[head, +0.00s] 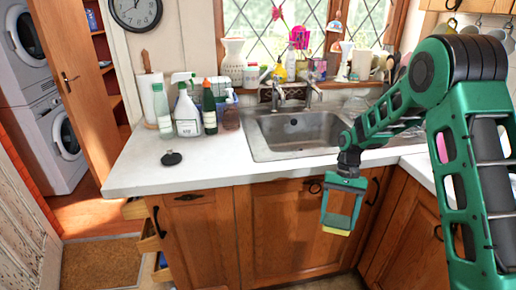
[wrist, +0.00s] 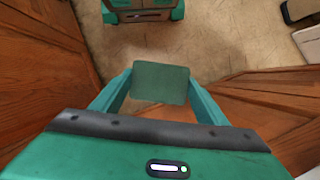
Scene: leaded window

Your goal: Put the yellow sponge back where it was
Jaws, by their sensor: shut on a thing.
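My gripper (head: 337,228) hangs pointing down in front of the wooden cabinet doors, below the front edge of the counter. It is shut on the yellow sponge (head: 336,232), whose yellow edge shows at the fingertips in the head view. In the wrist view, my gripper (wrist: 161,84) has a flat grey-green pad face between its two fingers. This looks like the sponge's upper side (wrist: 161,82); its yellow part is hidden there. The sponge is above the floor, apart from the counter.
The counter (head: 215,165) has free room left of the steel sink (head: 295,135). A dark round object (head: 171,158) lies there. Bottles (head: 187,115) stand behind it. Drawers (head: 148,240) stand open at the counter's left end. Pots and flowers crowd the windowsill.

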